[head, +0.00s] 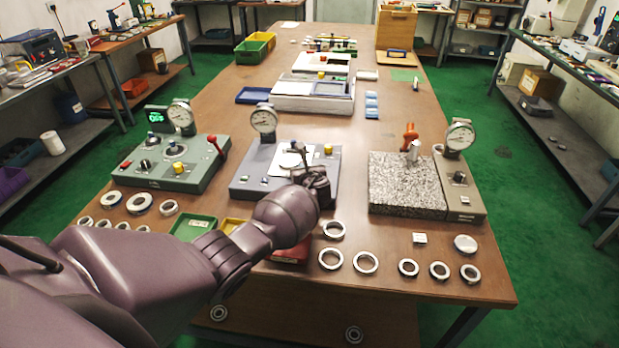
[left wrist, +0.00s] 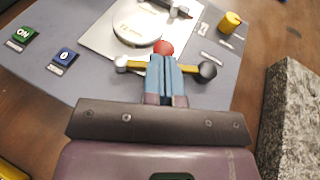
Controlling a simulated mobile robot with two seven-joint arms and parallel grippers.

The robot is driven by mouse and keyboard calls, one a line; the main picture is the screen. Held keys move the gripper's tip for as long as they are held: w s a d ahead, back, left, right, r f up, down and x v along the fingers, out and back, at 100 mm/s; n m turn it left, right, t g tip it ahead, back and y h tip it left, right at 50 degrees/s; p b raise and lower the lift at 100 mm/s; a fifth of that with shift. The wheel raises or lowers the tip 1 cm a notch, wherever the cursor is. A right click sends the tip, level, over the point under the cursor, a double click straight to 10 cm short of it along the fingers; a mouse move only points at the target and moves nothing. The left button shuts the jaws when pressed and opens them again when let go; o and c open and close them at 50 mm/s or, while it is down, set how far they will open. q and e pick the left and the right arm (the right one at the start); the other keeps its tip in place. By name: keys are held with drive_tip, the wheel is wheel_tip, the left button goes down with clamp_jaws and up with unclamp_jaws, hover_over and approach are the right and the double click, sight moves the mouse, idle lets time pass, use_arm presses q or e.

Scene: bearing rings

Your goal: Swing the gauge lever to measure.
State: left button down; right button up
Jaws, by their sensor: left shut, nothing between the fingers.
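My left gripper (head: 314,178) is over the right front part of the middle gauge station (head: 245,180), which has a round dial (head: 264,120) on a post. In the left wrist view its blue fingers (left wrist: 166,68) are shut and empty. A red ball knob (left wrist: 163,47) shows just past the fingertips; whether they touch it I cannot tell. A yellow bar (left wrist: 138,66) with a pale left end and a dark ball (left wrist: 207,69) at its right crosses behind the fingers. A pale round piece (left wrist: 137,27) sits on the station's white plate. My right gripper is not in view.
A green station (head: 170,160) with a red lever (head: 217,146) stands left. A granite block (head: 405,183) with a dial stands right. Several metal rings (head: 366,262) lie along the front of the table. A yellow button (left wrist: 230,22) is on the station's right.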

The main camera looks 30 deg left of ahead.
use_arm(q)
drive_tip(key=shift+w+a+r+m+t+h, duration=0.15)
drive_tip(key=shift+w+a+m+t+h, duration=0.1)
drive_tip(key=shift+a+m+t+h, duration=0.55)
drive_tip(key=shift+w+a+m+t+h+p, duration=0.2)
drive_tip(key=shift+m+h, duration=0.35)
drive_tip(key=shift+h, duration=0.05)
drive_tip(key=shift+w+a+m+t+h+p, duration=0.15)
drive_tip(key=shift+w+m+t+h, duration=0.05)
drive_tip(key=shift+m+h, duration=0.4)
drive_tip(key=shift+w+a+f, duration=0.2)
drive_tip(key=shift+w, duration=0.1)
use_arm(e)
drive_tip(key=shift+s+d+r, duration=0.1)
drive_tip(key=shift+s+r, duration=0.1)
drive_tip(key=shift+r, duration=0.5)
use_arm(q)
drive_tip(key=shift+r, duration=0.1)
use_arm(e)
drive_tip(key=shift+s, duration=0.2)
use_arm(q)
drive_tip(key=shift+a, duration=0.1)
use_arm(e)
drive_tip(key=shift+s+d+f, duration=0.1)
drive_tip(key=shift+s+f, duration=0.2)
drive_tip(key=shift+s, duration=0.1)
